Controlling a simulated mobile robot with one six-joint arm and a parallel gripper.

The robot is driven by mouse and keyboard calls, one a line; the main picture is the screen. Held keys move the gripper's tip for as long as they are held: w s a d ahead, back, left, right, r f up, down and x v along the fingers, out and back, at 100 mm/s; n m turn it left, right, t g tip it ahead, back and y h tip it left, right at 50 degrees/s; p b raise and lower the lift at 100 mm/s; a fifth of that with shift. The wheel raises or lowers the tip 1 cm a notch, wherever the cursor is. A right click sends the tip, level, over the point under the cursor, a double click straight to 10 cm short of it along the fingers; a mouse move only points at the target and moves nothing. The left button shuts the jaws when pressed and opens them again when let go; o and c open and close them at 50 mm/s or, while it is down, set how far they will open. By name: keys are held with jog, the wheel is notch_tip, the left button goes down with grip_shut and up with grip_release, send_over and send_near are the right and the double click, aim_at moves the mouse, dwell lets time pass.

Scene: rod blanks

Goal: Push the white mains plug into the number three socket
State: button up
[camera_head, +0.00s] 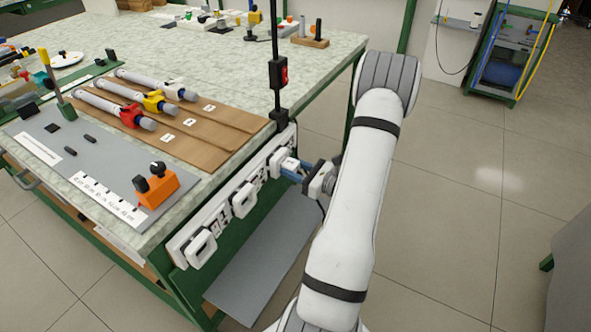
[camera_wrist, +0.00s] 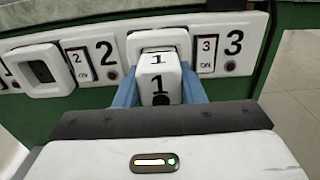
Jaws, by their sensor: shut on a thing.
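My gripper (camera_wrist: 160,90) has blue fingers on both sides of a white mains plug (camera_wrist: 158,66) marked 1 and is shut on it. In the head view, my gripper (camera_head: 292,171) reaches the far right end of the socket strip from the right, with the plug (camera_head: 287,163) between it and the strip. The plug is in line with the number three socket (camera_wrist: 147,37), left of the switch marked 3 (camera_wrist: 206,53). The plug covers most of that socket's face. I cannot tell how far in it is, or whether a gap is left.
The number two socket (camera_wrist: 46,70) is empty, left of its switch (camera_wrist: 80,66). A grey shelf (camera_head: 262,265) juts out below the strip. A black post with a red switch box (camera_head: 280,74) rises above.

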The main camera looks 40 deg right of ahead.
jog(key=shift+w, duration=0.2)
jog(key=o, duration=1.1)
jog(key=shift+o, duration=0.2)
jog(key=v, duration=0.7)
jog(key=shift+s+p, duration=0.4)
jog(key=shift+p, duration=0.05)
